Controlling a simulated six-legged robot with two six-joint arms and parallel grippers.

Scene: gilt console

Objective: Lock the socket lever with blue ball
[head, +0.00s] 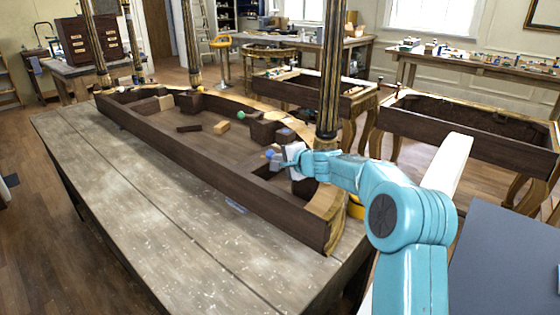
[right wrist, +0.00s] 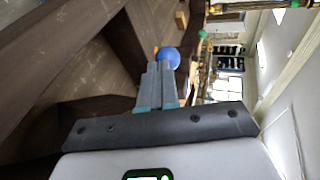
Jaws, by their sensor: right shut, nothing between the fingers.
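The blue ball (right wrist: 168,57) shows just beyond the fingertips of my right gripper (right wrist: 158,70) in the right wrist view. In the head view the blue ball (head: 269,154) is small, at the tip of my right gripper (head: 275,162), inside the dark wooden console frame (head: 190,148). My right gripper is shut with nothing between its fingers. Whether the fingertips touch the ball I cannot tell. The lever and socket are too small or hidden to make out. My left gripper is not in view.
A green ball (head: 241,115) and a loose light wooden block (head: 221,127) are farther along inside the frame. A gilt-and-black leg (head: 332,70) rises beside my right gripper. The bench top (head: 150,210) in front is mostly clear.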

